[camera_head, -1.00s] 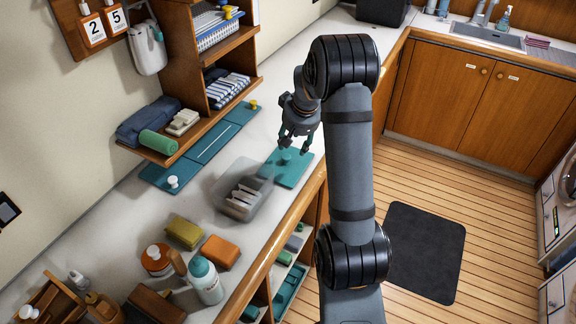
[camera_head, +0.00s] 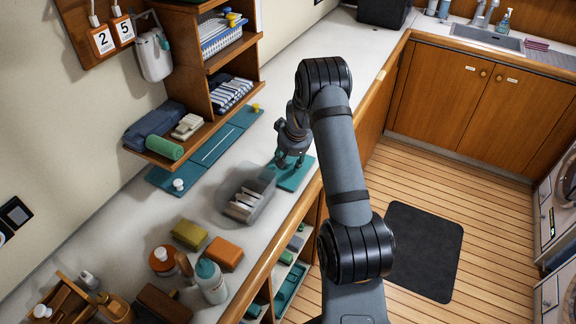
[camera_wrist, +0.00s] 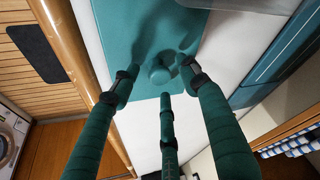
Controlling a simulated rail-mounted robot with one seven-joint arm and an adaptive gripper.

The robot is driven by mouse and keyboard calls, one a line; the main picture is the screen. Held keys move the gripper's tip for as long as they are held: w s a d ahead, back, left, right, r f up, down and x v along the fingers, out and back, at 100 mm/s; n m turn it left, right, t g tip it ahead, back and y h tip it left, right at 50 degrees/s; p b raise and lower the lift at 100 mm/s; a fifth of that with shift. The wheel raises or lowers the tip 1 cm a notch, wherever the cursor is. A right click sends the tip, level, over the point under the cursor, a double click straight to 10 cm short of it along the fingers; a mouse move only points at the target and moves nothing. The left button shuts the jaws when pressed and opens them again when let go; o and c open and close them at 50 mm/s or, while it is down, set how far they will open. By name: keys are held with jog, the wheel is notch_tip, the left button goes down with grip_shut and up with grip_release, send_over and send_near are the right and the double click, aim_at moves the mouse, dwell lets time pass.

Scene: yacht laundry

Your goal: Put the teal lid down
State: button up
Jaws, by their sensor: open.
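The teal lid (camera_head: 297,178) lies flat on the white counter near its front edge, just beyond a translucent bin. In the wrist view the teal lid (camera_wrist: 146,32) fills the upper middle, with its round teal knob (camera_wrist: 158,74) in plain view. My gripper (camera_head: 290,163) is above the lid and hides the knob in the head view. I cannot tell whether any finger touches the lid.
The open translucent bin (camera_head: 262,205) holds several pale items. A long teal panel (camera_head: 208,158) with white and yellow knobs lies behind it by the wooden shelf (camera_head: 160,156). Yellow and orange sponges (camera_head: 224,254) and bottles stand nearer. The counter beyond the lid is clear.

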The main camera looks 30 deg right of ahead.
jog(key=c, duration=0.3)
jog(key=c, duration=0.8)
grip_shut()
